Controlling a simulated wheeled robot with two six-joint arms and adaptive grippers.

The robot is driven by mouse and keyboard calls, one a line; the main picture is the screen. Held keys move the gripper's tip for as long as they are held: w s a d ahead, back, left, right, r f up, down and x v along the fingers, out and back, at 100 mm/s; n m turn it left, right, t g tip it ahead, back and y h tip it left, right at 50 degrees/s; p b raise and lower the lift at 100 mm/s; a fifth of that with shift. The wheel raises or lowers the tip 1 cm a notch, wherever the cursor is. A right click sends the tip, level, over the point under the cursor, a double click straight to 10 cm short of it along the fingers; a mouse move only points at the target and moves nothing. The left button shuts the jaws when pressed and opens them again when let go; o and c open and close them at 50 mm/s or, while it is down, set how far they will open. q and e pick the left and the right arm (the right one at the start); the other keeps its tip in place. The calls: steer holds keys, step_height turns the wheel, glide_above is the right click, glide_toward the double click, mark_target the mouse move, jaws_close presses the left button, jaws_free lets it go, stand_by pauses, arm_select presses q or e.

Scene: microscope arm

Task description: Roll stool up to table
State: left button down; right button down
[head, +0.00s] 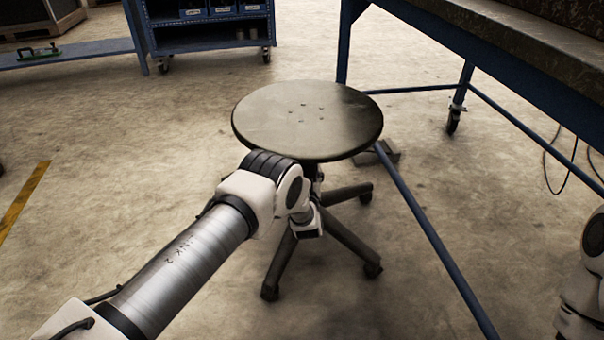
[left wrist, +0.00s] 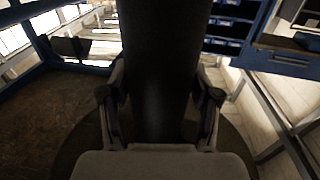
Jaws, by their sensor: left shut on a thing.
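The stool (head: 307,118) has a round dark seat and a dark base with several legs on casters. It stands upright on the floor, left of the table (head: 540,55). The table has a blue frame and a worn top. My left gripper (head: 308,218) is below the near side of the seat, its fingers mostly hidden by my wrist. In the left wrist view, its fingers (left wrist: 160,100) are on both sides of a dark upright post, which appears to be the stool's column (left wrist: 160,65). The gripper is shut on it. My right gripper is out of view.
A blue lower rail (head: 430,230) of the table slants along the floor right of the stool. A table leg (head: 344,40) stands behind the seat. A blue wheeled cart (head: 208,30) is at the back left. Cables (head: 560,165) hang at right.

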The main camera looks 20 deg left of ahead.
arm_select(q)
steer(key=shift+w+d, duration=0.3)
steer(key=shift+d, duration=0.2)
steer(key=shift+c, duration=1.2)
jaws_free()
steer(key=shift+a, duration=0.1)
steer(key=v, duration=1.2)
